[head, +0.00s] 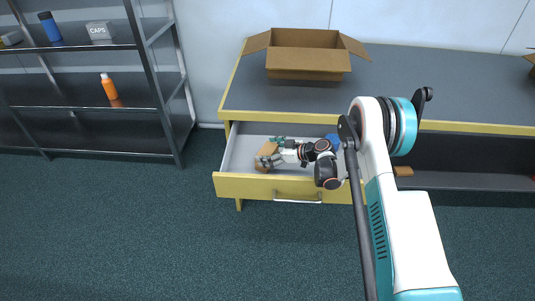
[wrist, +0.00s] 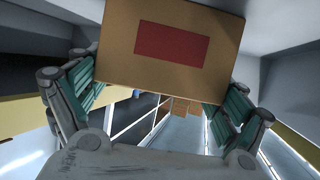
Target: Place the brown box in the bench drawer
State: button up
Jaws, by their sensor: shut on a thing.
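The brown box (head: 265,156) is inside the outline of the open bench drawer (head: 245,186), toward its left end. In the wrist view the brown box (wrist: 215,60) fills the top middle and shows a red patch on its face. My gripper (head: 272,152) is shut on it, with one green-padded finger at each side in the wrist view (wrist: 160,92). I cannot tell whether the box touches the drawer floor. The drawer has a yellow front with a metal handle and a pale interior. My forearm hides its right part.
An open cardboard carton (head: 306,74) stands on the dark bench top (head: 425,85). A blue object (head: 333,140) shows beside my wrist at the drawer. A small brown item (head: 403,171) lies on the shelf below. A dark rack (head: 80,98) stands at the left; the green floor is clear.

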jog(key=shift+r, duration=0.1)
jog(key=o, duration=1.1)
jog(key=shift+c, duration=0.2)
jog(key=p+v, duration=0.4)
jog(key=v, duration=0.8)
